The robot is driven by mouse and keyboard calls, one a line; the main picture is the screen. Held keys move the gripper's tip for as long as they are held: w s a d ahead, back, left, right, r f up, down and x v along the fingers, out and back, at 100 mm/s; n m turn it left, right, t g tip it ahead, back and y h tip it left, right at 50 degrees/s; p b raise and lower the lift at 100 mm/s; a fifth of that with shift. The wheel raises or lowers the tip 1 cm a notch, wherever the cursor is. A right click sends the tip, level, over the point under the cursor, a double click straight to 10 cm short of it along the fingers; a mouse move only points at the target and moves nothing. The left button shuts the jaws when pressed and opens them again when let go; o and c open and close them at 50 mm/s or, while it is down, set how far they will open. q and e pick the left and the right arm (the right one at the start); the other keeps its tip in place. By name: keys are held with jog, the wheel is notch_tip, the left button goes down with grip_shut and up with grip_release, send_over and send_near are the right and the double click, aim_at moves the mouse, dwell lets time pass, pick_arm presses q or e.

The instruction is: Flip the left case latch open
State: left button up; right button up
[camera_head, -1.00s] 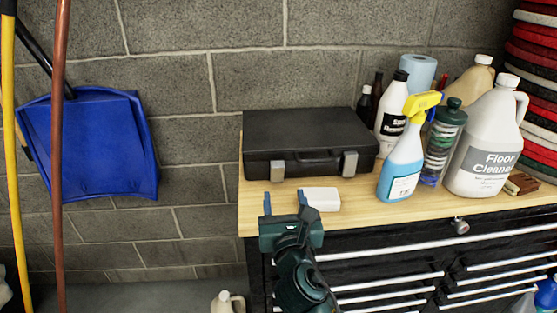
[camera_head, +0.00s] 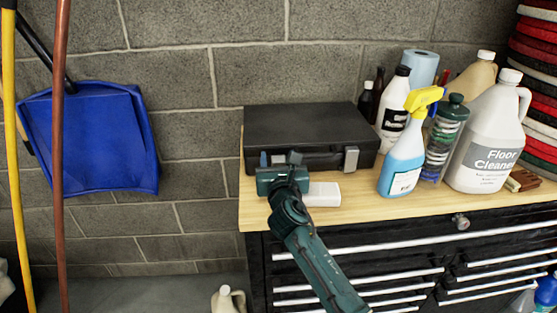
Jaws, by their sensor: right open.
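The black case (camera_head: 305,126) lies closed on the wooden bench top. Its right latch (camera_head: 351,159) is a grey tab on the front face. The left latch is mostly hidden behind my right gripper (camera_head: 278,160), and I cannot tell whether it is open or touched. My right gripper is open, with its blue-tipped fingers pointing at the left part of the case front. No object shows between the fingers. My left gripper is not in view.
A white block (camera_head: 323,195) lies on the bench (camera_head: 375,187) just right of my gripper. A blue spray bottle (camera_head: 402,160), a green-capped bottle (camera_head: 444,140) and a floor cleaner jug (camera_head: 485,140) stand to the right. A blue dustpan (camera_head: 90,140) hangs at left.

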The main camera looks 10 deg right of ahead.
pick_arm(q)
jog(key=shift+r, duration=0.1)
pick_arm(e)
jog(key=shift+w, duration=0.15)
jog(key=shift+c, duration=0.3)
jog(key=c, duration=0.9)
jog(key=shift+f+b, duration=0.4)
jog(key=shift+b, duration=0.7)
jog(key=shift+s+t+b, duration=0.25)
jog(key=shift+t+b, duration=0.15)
jog(key=shift+b, duration=0.15)
jog(key=shift+s+r+t+b, duration=0.15)
jog(key=shift+t+b, duration=0.15)
jog(key=shift+b, duration=0.35)
jog(key=shift+r, duration=0.1)
jog(key=o, duration=1)
jog(key=shift+c, duration=0.2)
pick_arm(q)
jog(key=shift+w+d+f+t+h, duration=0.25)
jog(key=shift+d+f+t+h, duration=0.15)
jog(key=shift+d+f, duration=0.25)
